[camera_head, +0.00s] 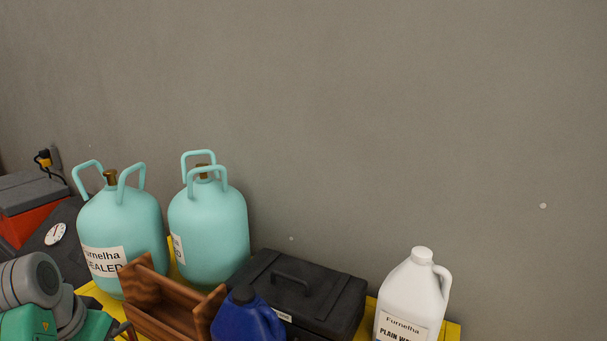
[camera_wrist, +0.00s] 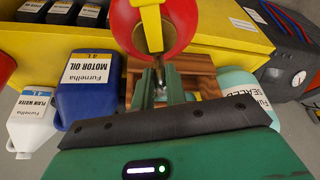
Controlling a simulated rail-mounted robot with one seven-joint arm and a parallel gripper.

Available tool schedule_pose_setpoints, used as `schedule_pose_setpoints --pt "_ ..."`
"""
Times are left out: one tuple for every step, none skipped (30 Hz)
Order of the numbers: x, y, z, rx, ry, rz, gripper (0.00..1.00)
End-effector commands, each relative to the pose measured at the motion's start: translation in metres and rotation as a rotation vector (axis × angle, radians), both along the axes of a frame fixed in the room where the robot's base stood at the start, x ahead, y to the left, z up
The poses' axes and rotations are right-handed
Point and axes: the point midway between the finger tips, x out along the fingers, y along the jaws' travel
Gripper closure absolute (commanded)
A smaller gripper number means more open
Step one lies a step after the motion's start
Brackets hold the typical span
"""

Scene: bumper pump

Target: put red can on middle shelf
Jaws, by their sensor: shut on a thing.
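In the wrist view, a red rounded thing with a yellow bar across it, which I take as the red can (camera_wrist: 188,25), is at the top centre, cut by the frame edge. My gripper (camera_wrist: 160,85) is shut on it; its green fingers meet just below the yellow bar, and the exact grip is hard to see. The can is above or in front of a wooden crate (camera_wrist: 198,65). In the head view the can and fingertips do not show; only part of my arm shows at lower left. A yellow shelf (camera_wrist: 215,32) shows, but I cannot tell its level.
In the head view, two teal cylinders (camera_head: 120,225), a wooden crate (camera_head: 170,305), a blue jug (camera_head: 245,320), a black toolbox (camera_head: 305,300) and a white jug (camera_head: 415,290) crowd a yellow surface (camera_head: 453,332). A grey wall (camera_head: 400,130) stands behind them.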

Motion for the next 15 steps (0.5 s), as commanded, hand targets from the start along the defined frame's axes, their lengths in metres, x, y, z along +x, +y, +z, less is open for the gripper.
schedule_pose_setpoints --pt "-0.003 0.003 -0.011 0.001 -0.003 0.004 1.0" --pt "-0.006 0.004 -0.017 0.0 -0.003 0.005 1.0" --pt "-0.008 0.005 -0.024 0.0 -0.003 0.007 1.0" --pt "-0.011 0.006 -0.031 0.0 -0.003 0.009 1.0" --pt "-0.013 0.006 -0.036 0.001 -0.003 0.009 1.0" --pt "-0.015 0.007 -0.044 0.001 -0.003 0.01 1.0" --pt "-0.017 0.006 -0.05 0.001 -0.003 0.011 1.0" --pt "-0.019 0.006 -0.056 0.001 -0.004 0.012 1.0" --pt "-0.021 0.005 -0.064 0.001 -0.003 0.013 1.0" --pt "-0.022 0.003 -0.069 0.001 -0.004 0.016 1.0" --pt "-0.024 0.001 -0.075 0.002 -0.003 0.017 1.0" --pt "-0.026 -0.001 -0.082 0.001 -0.003 0.02 1.0" --pt "-0.027 -0.004 -0.088 0.002 -0.003 0.022 1.0" --pt "-0.028 -0.007 -0.093 0.002 -0.003 0.026 1.0" --pt "-0.03 -0.011 -0.1 0.002 -0.002 0.03 1.0"
